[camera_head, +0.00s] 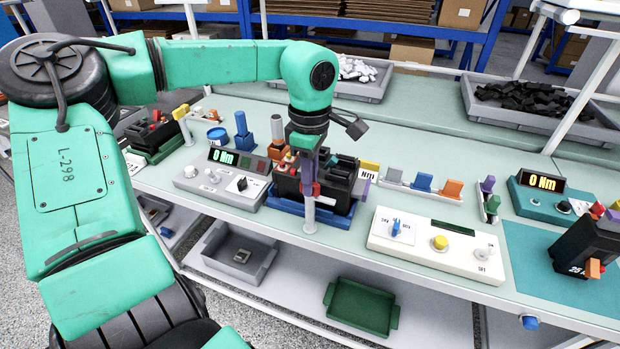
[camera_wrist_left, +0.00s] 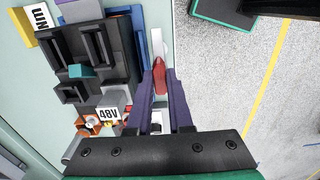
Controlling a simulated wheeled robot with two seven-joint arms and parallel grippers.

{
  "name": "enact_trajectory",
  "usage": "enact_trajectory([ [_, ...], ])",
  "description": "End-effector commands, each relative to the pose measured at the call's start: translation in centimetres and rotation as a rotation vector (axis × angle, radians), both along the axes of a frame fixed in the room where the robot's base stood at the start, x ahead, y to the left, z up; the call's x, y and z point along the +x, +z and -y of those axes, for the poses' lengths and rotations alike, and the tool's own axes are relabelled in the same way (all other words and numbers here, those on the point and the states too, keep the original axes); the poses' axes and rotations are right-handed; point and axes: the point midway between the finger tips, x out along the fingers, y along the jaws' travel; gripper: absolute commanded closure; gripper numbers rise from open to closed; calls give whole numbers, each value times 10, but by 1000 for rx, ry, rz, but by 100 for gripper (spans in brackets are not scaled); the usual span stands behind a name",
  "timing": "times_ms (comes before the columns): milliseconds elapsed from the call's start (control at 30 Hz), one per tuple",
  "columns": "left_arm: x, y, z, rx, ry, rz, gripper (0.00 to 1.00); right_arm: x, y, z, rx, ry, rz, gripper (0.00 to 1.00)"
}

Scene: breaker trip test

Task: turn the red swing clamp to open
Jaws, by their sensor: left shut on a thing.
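The red swing clamp (camera_wrist_left: 159,75) shows in the left wrist view between the two purple fingers of my left gripper (camera_wrist_left: 164,88), which is shut on it. A pale lever or post (camera_wrist_left: 157,45) extends beyond it. In the head view my left gripper (camera_head: 309,180) reaches down from above at the front of the black breaker (camera_head: 341,186), and a small red part of the clamp (camera_head: 317,189) shows there, mostly hidden by the fingers. The breaker sits in a blue fixture (camera_head: 335,216). My right gripper is not in view.
A meter box reading 0 Nm (camera_head: 222,190) stands left of the fixture. A white control box (camera_head: 437,245) stands to the right. Coloured blocks (camera_head: 422,182) stand behind it. Another black breaker (camera_head: 585,247) is at far right. The bench's front edge is close to the fixture.

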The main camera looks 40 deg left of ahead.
Motion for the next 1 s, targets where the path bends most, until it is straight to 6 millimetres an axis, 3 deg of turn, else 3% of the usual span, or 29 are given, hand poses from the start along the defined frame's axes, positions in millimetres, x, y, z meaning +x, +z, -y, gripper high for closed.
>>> enact_trajectory([
  [467,2,2,0,-1,-13,8,100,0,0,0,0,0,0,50],
  [500,1,2,0,-1,-13,8,66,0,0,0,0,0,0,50],
  [533,1,2,0,-1,-13,7,55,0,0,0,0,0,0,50],
  [567,1,2,0,-1,-13,7,51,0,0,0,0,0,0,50],
  [867,1,2,0,0,-12,3,51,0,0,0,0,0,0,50],
  [1000,1,17,0,2,-12,6,51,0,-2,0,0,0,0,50],
])
